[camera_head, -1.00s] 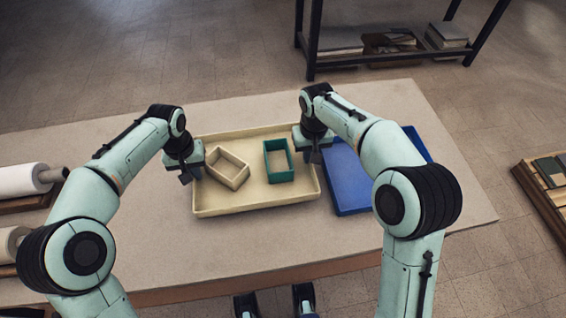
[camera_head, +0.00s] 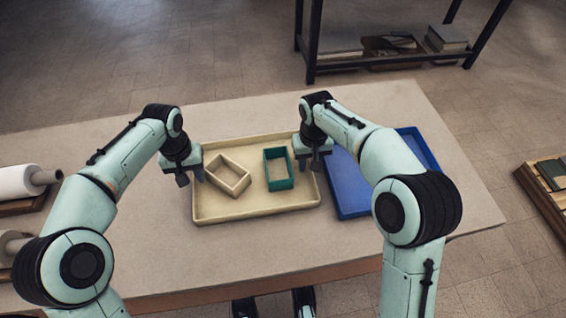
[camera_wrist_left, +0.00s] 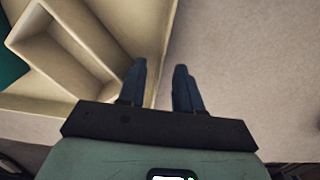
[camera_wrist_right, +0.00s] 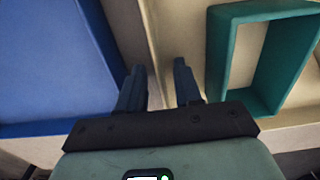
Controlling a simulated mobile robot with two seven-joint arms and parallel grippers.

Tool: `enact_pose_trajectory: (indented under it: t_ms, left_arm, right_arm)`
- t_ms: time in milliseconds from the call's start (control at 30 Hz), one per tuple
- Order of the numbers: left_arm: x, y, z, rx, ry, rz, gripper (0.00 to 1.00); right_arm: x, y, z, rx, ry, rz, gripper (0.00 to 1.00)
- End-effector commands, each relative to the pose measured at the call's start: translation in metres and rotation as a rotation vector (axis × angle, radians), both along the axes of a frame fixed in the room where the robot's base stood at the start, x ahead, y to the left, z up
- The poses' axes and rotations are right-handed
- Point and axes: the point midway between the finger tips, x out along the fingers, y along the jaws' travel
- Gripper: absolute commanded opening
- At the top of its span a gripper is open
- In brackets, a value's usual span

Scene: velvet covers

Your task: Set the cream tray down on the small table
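The cream tray (camera_head: 240,212) lies on the long beige table, with an open cream box (camera_head: 228,174) and an open green box (camera_head: 278,170) in it. My left gripper (camera_head: 190,181) is at the tray's left end; in the left wrist view its parted fingers (camera_wrist_left: 160,85) stand either side of the tray's edge wall. My right gripper (camera_head: 315,163) is at the right end; in the right wrist view its parted fingers (camera_wrist_right: 158,85) are about the tray wall beside the green box. Whether either touches the wall I cannot tell. Which table is the small one is not clear.
A blue tray (camera_head: 352,195) lies close to the cream tray's right end. White rolls (camera_head: 22,181) are at the left. A dark-framed rack (camera_head: 385,65) stands behind and a wooden shelf (camera_head: 535,190) at far right.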

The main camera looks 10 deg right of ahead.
Motion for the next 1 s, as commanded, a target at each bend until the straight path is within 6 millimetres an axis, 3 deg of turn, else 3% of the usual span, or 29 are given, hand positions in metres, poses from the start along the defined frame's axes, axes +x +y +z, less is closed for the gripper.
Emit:
enact_pose_trajectory:
  t_ms: [200, 433, 667, 1000]
  left_arm:
    - [0.001, 0.0, 0.05, -0.001, -0.006, 0.001, 0.34]
    - [0.001, 0.0, 0.086, -0.001, -0.004, -0.001, 0.34]
    - [0.0, 0.0, 0.097, 0.0, -0.001, 0.0, 0.34]
    - [0.0, 0.0, 0.096, 0.0, -0.001, 0.0, 0.34]
  right_arm:
    - [0.0, 0.0, 0.0, 0.0, 0.0, 0.0, 0.34]
    - [0.0, 0.0, 0.0, 0.0, 0.0, 0.0, 0.34]
    - [0.001, 0.0, 0.008, 0.001, -0.002, 0.0, 0.34]
    - [0.001, 0.0, 0.076, 0.001, -0.005, 0.0, 0.34]
